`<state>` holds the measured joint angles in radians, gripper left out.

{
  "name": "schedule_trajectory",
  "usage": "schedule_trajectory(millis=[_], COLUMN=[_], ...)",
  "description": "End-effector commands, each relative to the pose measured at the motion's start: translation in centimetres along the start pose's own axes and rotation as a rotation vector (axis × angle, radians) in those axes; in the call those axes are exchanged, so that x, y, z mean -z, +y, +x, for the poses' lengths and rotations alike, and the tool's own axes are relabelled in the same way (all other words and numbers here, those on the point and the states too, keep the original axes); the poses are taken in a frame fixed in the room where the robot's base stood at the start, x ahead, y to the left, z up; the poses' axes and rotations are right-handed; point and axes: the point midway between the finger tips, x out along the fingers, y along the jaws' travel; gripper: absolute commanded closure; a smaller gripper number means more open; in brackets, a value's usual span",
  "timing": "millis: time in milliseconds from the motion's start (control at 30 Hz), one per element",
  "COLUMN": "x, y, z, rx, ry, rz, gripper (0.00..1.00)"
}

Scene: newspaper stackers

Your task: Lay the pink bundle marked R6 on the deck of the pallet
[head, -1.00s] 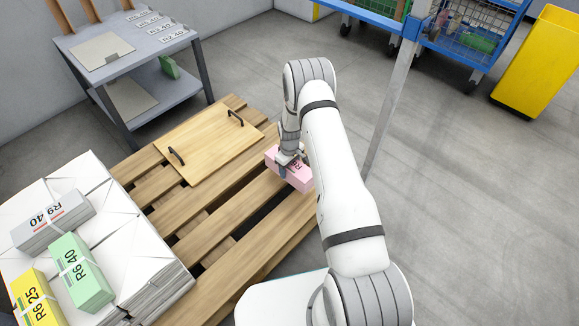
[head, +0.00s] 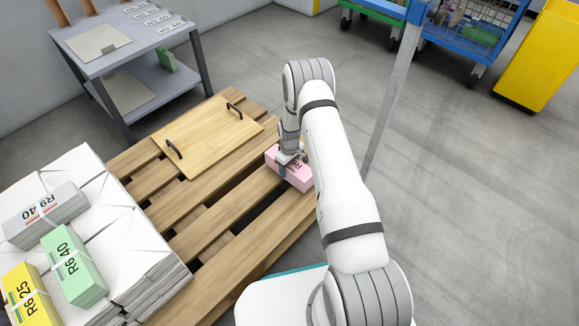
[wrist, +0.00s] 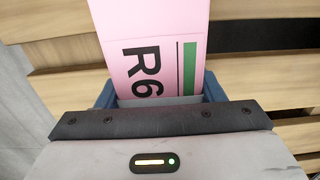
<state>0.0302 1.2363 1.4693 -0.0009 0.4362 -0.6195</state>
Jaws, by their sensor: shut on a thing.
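The pink bundle (head: 292,175) marked R6 is at the right end of the wooden pallet (head: 222,211). My gripper (head: 287,166) is shut on it from above. In the wrist view the pink bundle (wrist: 152,50), with its R6 print and green bar, sits between the jaws (wrist: 160,92), with the pallet's slats (wrist: 265,70) behind it. In the head view the bundle looks low over the slats; I cannot tell whether it touches them. My arm hides part of its right side.
A wooden board (head: 208,138) with two black handles lies on the pallet's far part. White paper stacks (head: 137,250) carry a grey bundle (head: 45,213), a green bundle (head: 74,265) and a yellow bundle (head: 32,298). Bare slats lie between. A metal post (head: 396,95) stands behind my arm.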

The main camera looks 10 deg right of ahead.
Motion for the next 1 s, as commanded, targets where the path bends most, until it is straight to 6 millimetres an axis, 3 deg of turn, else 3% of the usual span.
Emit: schedule_trajectory(millis=[633, 667, 933, 1000], x=[0.2, 0.2, 0.1, 0.1], y=[0.0, 0.0, 0.0, -0.1], z=[1.0, 0.9, 1.0, 1.0], rx=[-0.002, -0.002, -0.001, 0.0], ry=[0.002, 0.002, 0.001, 0.001], rz=[-0.001, -0.002, -0.001, -0.001], gripper=[0.96, 0.36, 0.14, 0.13])
